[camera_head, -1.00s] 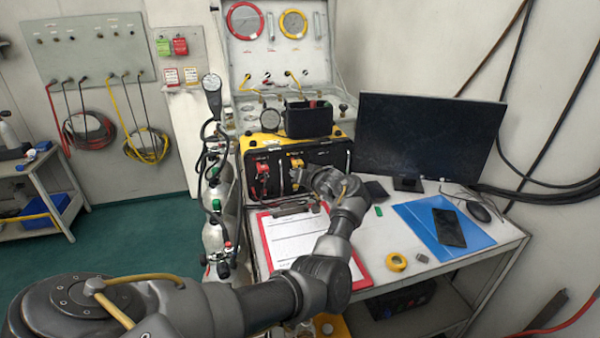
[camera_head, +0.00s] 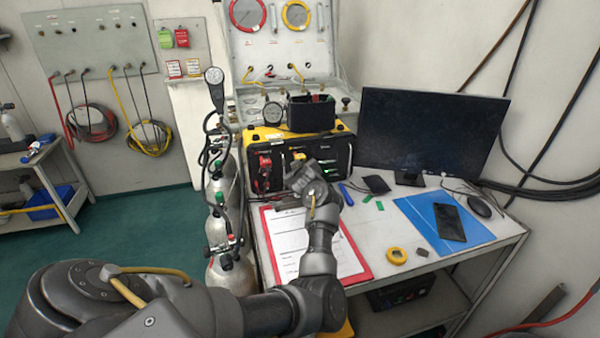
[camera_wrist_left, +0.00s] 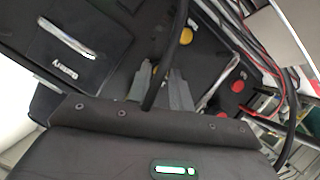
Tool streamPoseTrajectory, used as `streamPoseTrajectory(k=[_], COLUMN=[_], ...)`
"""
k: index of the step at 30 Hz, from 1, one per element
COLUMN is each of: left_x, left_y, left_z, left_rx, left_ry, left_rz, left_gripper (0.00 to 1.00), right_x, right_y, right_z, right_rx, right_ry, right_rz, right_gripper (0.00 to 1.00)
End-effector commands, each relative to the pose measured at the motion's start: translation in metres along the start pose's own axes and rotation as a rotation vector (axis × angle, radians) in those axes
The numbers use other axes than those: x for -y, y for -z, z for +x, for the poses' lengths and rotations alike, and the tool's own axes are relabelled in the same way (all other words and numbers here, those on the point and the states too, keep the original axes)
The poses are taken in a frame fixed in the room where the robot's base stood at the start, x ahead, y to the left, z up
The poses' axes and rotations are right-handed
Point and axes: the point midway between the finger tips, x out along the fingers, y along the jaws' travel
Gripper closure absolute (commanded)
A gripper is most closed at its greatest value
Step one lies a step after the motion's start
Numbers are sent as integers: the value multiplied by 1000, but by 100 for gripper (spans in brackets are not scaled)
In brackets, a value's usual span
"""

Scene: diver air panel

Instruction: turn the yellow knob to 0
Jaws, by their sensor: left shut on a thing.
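The yellow-and-black air panel case (camera_head: 340,150) stands at the back of the white table. Its front has a red knob (camera_head: 264,165) at the left and the yellow knob (camera_head: 299,156) to the right of it, mostly hidden by my gripper. My left gripper (camera_head: 298,168) is at the front of the case. In the left wrist view its two fingers (camera_wrist_left: 160,88) are shut with a bit of yellow showing between them, which looks like the yellow knob. A dark hose crosses in front of the fingers there. The knob's pointer and scale cannot be read. My right gripper is not in view.
A red clipboard (camera_head: 358,274) lies under my left forearm. A monitor (camera_head: 430,135), yellow tape roll (camera_head: 397,256), blue folder (camera_head: 470,242) and phone (camera_head: 449,222) are to the right. Gas cylinders (camera_head: 217,230) with hoses stand close at the left.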

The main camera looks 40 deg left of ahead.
Motion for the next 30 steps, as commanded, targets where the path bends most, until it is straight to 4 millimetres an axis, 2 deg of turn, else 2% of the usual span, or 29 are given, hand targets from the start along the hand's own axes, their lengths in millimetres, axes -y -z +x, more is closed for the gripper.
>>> streamPoseTrajectory(k=[10, 27, 28, 30], left_x=[3, 2, 2, 2], left_y=[-2, -1, -1, -1], left_z=[0, 0, 0, 0], left_rx=[6, 8, 7, 7], left_ry=[-57, -69, -69, -69], left_rz=[-131, -156, -156, -156], left_gripper=[100, 100, 75, 69], right_x=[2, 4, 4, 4], right_y=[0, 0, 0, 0], right_z=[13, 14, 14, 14], right_rx=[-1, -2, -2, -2], right_ry=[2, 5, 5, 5], right_rz=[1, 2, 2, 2], right_gripper=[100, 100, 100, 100])
